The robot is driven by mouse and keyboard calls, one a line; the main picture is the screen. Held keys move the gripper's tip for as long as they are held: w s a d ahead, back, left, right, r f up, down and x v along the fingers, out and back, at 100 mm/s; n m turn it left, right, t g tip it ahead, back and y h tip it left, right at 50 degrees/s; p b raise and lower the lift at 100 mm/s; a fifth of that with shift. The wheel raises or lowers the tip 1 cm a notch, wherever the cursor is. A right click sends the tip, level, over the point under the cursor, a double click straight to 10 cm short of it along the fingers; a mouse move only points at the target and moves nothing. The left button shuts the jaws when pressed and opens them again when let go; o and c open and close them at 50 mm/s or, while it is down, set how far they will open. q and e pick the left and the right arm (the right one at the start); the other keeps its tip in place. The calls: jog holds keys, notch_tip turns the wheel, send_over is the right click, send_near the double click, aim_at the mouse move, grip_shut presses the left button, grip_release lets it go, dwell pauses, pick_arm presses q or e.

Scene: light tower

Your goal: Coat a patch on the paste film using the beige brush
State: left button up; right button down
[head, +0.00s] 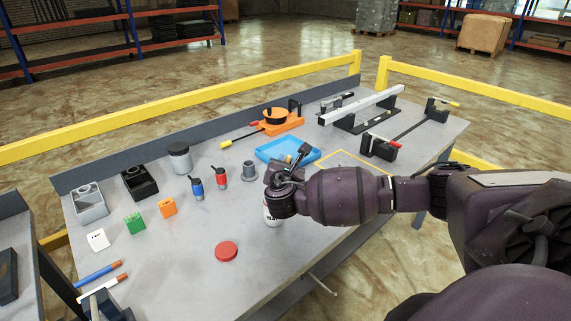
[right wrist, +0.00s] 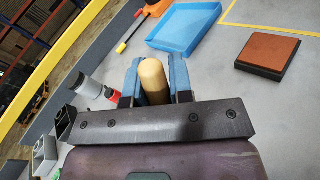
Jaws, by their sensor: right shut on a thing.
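My right gripper (head: 285,178) reaches in from the right over the middle of the table. In the right wrist view, its two fingers (right wrist: 155,82) are shut on a beige, rounded cylinder, the beige brush (right wrist: 153,78). The brush's far end is hidden.
A blue tray (head: 268,153) lies beyond the gripper. A red disc (head: 227,251) lies on bare table in front. A blue bottle (head: 197,189), a red bottle (head: 221,175) and a grey spool (head: 248,171) stand to the left. A yellow rail (head: 200,97) runs behind the table.

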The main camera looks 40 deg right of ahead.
pick_arm(q)
jog(key=r+p, duration=0.2)
jog(key=p, duration=0.1)
jog(key=s+r+p, duration=0.1)
jog(key=r+p, duration=0.1)
jog(key=shift+s+a+p, duration=0.1)
jog(key=shift+s+p, duration=0.05)
jog(key=shift+p, duration=0.25)
pick_arm(e)
notch_tip(320, 180, up, 6)
jog(key=shift+r, duration=0.25)
pick_arm(q)
jog(key=shift+r, duration=0.15)
